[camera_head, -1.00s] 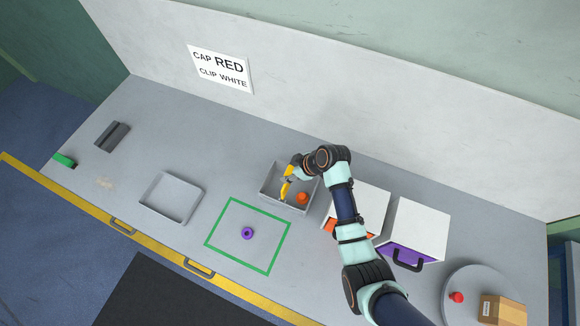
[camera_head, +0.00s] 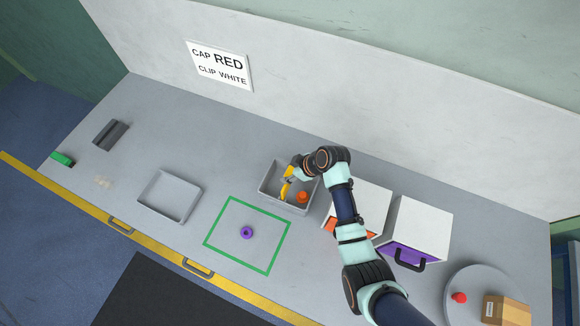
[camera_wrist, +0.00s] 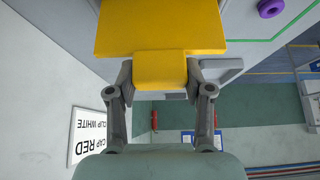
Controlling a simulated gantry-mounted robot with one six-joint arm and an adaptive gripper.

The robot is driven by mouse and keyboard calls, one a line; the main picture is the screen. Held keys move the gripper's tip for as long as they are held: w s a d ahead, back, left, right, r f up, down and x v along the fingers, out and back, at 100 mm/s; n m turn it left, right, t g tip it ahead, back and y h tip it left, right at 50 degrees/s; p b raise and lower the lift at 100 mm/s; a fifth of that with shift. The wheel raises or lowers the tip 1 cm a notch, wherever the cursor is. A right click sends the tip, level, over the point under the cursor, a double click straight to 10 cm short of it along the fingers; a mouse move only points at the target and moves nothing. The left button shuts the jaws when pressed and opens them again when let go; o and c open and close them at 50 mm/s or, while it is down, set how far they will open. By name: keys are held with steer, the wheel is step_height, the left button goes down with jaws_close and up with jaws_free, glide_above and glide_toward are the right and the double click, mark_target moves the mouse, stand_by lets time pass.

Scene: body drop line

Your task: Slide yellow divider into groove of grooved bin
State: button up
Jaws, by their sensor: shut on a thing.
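My gripper (camera_head: 289,174) is shut on the yellow divider (camera_head: 285,189), over the left part of the grey grooved bin (camera_head: 268,196). In the wrist view the divider (camera_wrist: 160,24) is a wide yellow plate with a narrower tab, and the tab sits between my two fingers (camera_wrist: 160,70). In the head view the divider's lower part reaches into the bin, between its walls. The groove is not visible, so I cannot tell whether the divider's edge is in it. An orange round part (camera_head: 302,196) lies in the bin to the right of the divider.
A purple ring (camera_head: 247,233) lies in a green square outline (camera_head: 209,236), left of the bin. A shallow grey tray (camera_head: 146,203) is further left. White drawer units (camera_head: 422,226) stand close to the right, beside a round plate (camera_head: 460,287) with a red part (camera_head: 459,297) and box (camera_head: 506,310).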

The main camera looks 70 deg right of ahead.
steer(key=shift+f+b, duration=2.5)
steer(key=shift+f, duration=0.8)
steer(key=o, duration=1.4)
steer(key=shift+o, duration=0.2)
step_height(320, 180, up, 6)
steer(key=p, duration=0.5)
steer(key=shift+p, duration=0.35)
